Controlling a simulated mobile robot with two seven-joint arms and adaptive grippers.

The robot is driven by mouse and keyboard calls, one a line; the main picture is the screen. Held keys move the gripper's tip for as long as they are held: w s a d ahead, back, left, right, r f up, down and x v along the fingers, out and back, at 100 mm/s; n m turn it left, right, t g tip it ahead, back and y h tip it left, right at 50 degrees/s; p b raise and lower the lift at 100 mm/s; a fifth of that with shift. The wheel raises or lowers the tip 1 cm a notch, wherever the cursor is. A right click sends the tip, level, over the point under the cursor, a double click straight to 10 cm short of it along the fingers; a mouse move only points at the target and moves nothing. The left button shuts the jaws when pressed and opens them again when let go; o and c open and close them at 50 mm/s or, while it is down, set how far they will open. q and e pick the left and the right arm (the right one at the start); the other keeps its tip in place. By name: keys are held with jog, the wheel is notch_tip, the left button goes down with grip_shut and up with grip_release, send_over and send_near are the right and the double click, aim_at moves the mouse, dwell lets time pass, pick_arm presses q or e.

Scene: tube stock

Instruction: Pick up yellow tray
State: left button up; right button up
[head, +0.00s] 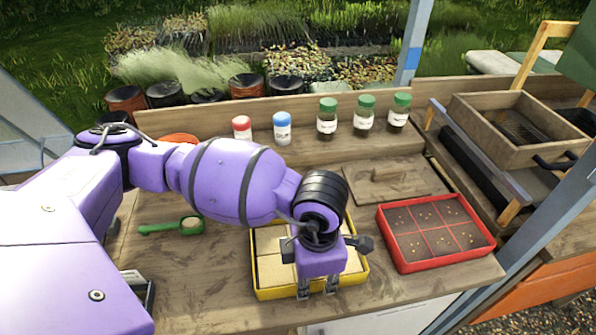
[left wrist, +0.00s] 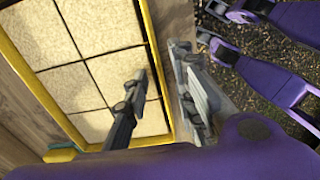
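The yellow tray (head: 272,294) lies flat on the wooden bench at the front middle, with pale square blocks or cells inside. My left gripper (head: 317,290) points down at the tray's near side, and my arm hides part of the tray. In the left wrist view the gripper (left wrist: 158,85) is open. One finger is over the tray's inside and the other is beyond its yellow rim (left wrist: 153,45), so the rim runs between them. Whether the fingers touch the rim is not clear.
A red tray (head: 438,268) with dark soil stands to the right. A green scoop (head: 170,227) lies to the left. Red-capped, blue-capped and green-capped jars (head: 327,120) line the back. A wooden board (head: 392,186) lies behind the trays. The bench's front edge is close.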

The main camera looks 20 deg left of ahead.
pick_arm(q)
jog(key=shift+c, duration=0.3)
grip_shut()
jog(key=shift+w+r, duration=0.1)
jog(key=shift+r, duration=0.05)
